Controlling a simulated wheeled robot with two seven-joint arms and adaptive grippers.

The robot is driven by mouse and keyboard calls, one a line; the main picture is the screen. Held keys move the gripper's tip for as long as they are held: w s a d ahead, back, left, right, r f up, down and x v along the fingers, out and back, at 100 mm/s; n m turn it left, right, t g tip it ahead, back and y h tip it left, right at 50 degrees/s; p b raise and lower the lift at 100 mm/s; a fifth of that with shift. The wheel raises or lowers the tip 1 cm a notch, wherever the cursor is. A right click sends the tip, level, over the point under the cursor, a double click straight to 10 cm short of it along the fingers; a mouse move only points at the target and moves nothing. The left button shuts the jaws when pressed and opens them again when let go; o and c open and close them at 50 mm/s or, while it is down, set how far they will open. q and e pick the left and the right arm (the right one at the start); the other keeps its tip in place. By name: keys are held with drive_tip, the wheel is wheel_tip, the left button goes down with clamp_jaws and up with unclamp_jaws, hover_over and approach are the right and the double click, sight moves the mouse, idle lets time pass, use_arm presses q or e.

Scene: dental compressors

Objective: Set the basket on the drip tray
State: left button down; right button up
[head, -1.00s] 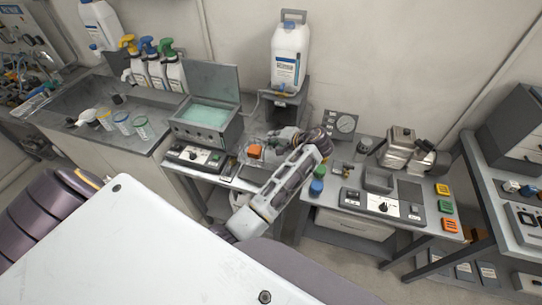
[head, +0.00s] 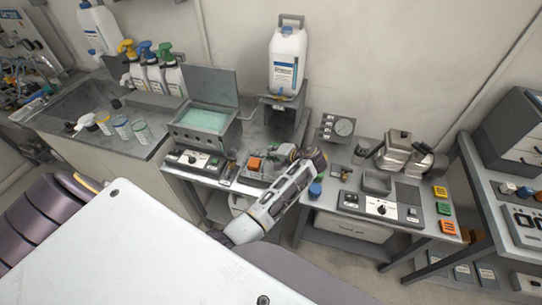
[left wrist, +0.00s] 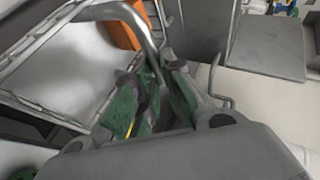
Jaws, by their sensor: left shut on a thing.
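My left gripper (head: 283,158) is over the bench to the right of the cleaner bath. In the left wrist view its green-padded fingers (left wrist: 155,100) are shut on the bent metal handle (left wrist: 148,35) of the basket. The metal basket (left wrist: 75,60) shows at the left there, with a thin rim; in the head view it is small and partly hidden by my gripper. An orange block (head: 254,163) is close to the basket; it also shows behind the handle in the wrist view (left wrist: 122,32). I cannot clearly tell the drip tray from the basket. My right gripper is not in view.
The bath (head: 205,120) stands with its lid up and greenish liquid inside. A white jug (head: 287,62) is on a stand behind my gripper. Blue cap (head: 315,190) is near my arm.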

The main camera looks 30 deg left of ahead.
use_arm(q)
drive_tip(key=shift+f, duration=0.8)
drive_tip(key=c, duration=1.5)
unclamp_jaws()
drive_tip(key=shift+r, duration=0.1)
